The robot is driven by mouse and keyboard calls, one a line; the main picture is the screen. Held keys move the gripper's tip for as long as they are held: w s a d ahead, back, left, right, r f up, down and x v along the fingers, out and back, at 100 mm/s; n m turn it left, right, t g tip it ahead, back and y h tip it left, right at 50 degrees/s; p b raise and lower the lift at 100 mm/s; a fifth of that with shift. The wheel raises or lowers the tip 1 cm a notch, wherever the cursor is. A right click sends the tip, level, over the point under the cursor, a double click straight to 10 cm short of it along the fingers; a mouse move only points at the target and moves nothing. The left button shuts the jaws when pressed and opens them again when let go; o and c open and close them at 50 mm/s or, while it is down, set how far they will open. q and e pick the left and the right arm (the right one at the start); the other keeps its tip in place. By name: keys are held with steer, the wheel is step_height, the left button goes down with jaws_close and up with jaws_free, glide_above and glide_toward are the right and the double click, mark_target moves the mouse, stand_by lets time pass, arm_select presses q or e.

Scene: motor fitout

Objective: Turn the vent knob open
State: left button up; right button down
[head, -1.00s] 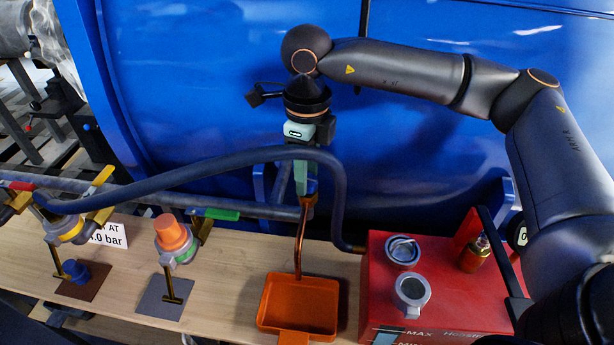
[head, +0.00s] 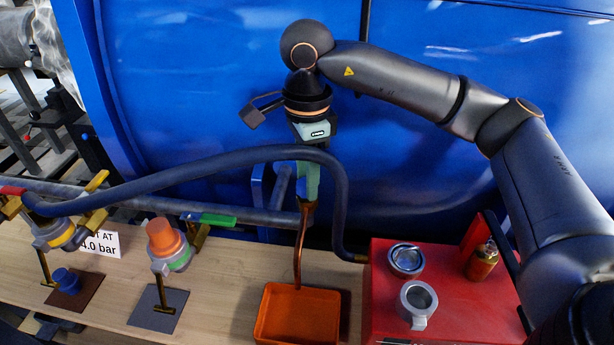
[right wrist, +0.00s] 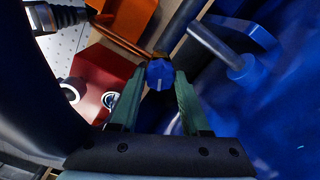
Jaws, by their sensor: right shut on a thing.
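The vent knob, a blue round cap with a pale line (right wrist: 160,74), sits between the fingertips in the right wrist view. My right gripper (right wrist: 160,80) is shut on it, with one green finger on each side. The copper pipe runs down to an orange tray (head: 298,312). My left gripper is not in view.
A dark hose (head: 215,165) arches close in front of the right gripper. A red box (head: 385,310) with two round ports and an amber bottle (head: 482,262) stands at right. Valves with coloured handles line the grey pipe (head: 150,205) at left. A large blue tank stands behind.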

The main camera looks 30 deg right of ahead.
stand_by(0.4)
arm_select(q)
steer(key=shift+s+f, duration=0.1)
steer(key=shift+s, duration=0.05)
arm_select(e)
steer(key=shift+c, duration=1.9)
jaws_free()
steer(key=shift+r, duration=0.1)
arm_select(q)
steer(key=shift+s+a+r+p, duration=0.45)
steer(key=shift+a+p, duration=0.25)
steer(key=shift+p, duration=0.35)
arm_select(e)
step_height(320, 180, up, 12)
steer(key=shift+r, duration=0.15)
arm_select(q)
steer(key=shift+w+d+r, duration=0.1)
